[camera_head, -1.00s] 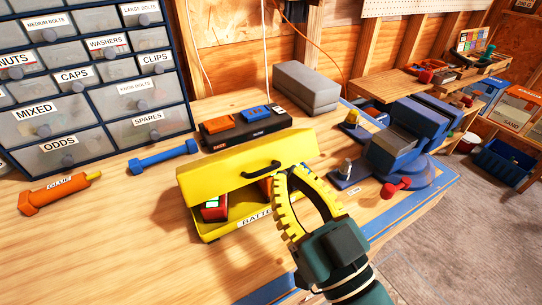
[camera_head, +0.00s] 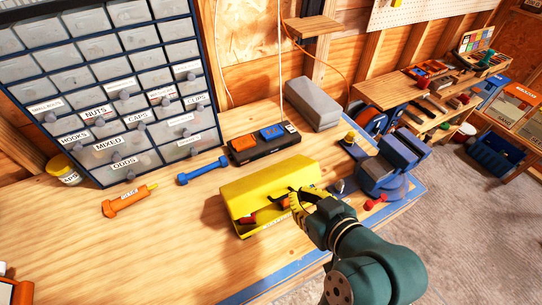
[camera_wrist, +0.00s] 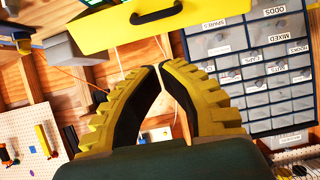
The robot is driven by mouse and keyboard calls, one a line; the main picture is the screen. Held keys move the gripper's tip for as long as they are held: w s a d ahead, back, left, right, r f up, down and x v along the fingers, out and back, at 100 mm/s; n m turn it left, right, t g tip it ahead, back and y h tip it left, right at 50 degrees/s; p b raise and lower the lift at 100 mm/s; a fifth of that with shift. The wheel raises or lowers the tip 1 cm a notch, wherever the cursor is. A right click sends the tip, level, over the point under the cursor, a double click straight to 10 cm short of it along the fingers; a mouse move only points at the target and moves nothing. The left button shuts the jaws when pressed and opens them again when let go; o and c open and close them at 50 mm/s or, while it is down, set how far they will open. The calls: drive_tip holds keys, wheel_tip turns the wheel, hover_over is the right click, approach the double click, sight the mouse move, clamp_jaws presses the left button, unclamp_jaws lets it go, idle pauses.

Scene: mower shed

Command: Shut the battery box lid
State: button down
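The yellow battery box (camera_head: 243,233) stands on the bench. Its yellow lid (camera_head: 262,180) is partly open, and red and orange contents show in the gap under its front edge. My gripper (camera_head: 296,197) is at the front right of the box, by the lid's front, and partly covers it. In the wrist view the lid (camera_wrist: 215,10) with its black handle (camera_wrist: 157,13) lies beyond my fingertips. The two curved yellow fingers (camera_wrist: 159,68) come together at their tips with nothing between them. Whether they touch the lid I cannot tell.
A black charger (camera_head: 264,147) with orange and blue packs stands behind the box. A blue vise (camera_head: 390,165) stands close on the right.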

wheel_tip(320, 180, up, 3)
drive_tip(key=p, duration=0.3)
hover_over(279, 181)
drive_tip(key=s, duration=0.1)
drive_tip(key=f, duration=0.4)
drive_tip(key=shift+d+f, duration=0.2)
drive_tip(key=shift+f, duration=0.05)
drive_tip(key=s+f, duration=0.1)
drive_tip(key=s+d+f+p, duration=0.1)
drive_tip(key=f, duration=0.1)
drive_tip(key=shift+d+f, duration=0.15)
drive_tip(key=shift+f, duration=0.05)
